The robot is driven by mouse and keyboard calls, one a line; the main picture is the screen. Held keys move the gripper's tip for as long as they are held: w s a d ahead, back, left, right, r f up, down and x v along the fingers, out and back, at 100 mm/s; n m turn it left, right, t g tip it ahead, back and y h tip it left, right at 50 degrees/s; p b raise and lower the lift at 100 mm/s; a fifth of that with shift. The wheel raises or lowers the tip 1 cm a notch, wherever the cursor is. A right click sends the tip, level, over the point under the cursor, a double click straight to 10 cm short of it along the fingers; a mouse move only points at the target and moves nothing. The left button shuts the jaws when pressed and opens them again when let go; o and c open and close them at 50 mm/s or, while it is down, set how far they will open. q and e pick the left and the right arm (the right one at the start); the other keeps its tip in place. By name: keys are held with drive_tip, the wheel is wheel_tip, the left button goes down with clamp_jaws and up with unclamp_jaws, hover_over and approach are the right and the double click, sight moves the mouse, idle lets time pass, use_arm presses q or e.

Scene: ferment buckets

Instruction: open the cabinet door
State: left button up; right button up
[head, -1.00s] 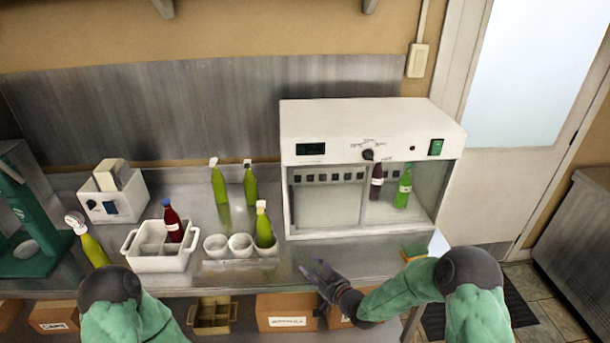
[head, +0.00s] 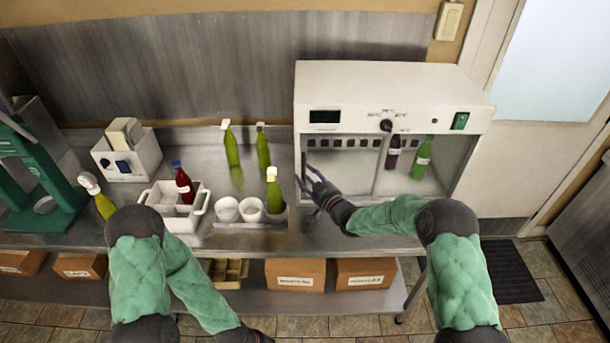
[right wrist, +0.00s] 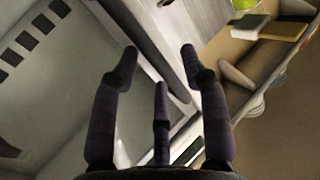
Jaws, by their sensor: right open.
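The white cabinet (head: 390,85) stands at the right of the counter, with a dark knob, a small display and a green switch along its top front. Its pale door panel (head: 345,165) covers the left part of the front, and a dark upright handle (head: 304,165) shows near its left edge. My right gripper (head: 312,186) is open in front of that edge. In the right wrist view its spread fingers (right wrist: 160,75) reach toward a grey bar (right wrist: 155,45); contact cannot be told. My left gripper (head: 245,335) is low at the bottom edge, its fingers mostly cut off.
A red bottle (head: 393,152) and a green bottle (head: 422,158) stand inside the cabinet's right part. White cups (head: 227,210), a yellow-green bottle (head: 274,190) and a white crate (head: 180,222) stand left of my right gripper. Boxes (head: 295,272) sit on the shelf below.

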drive_tip(key=shift+w+a, duration=0.4)
drive_tip(key=shift+w, duration=0.15)
clamp_jaws()
drive_tip(key=shift+d, duration=0.15)
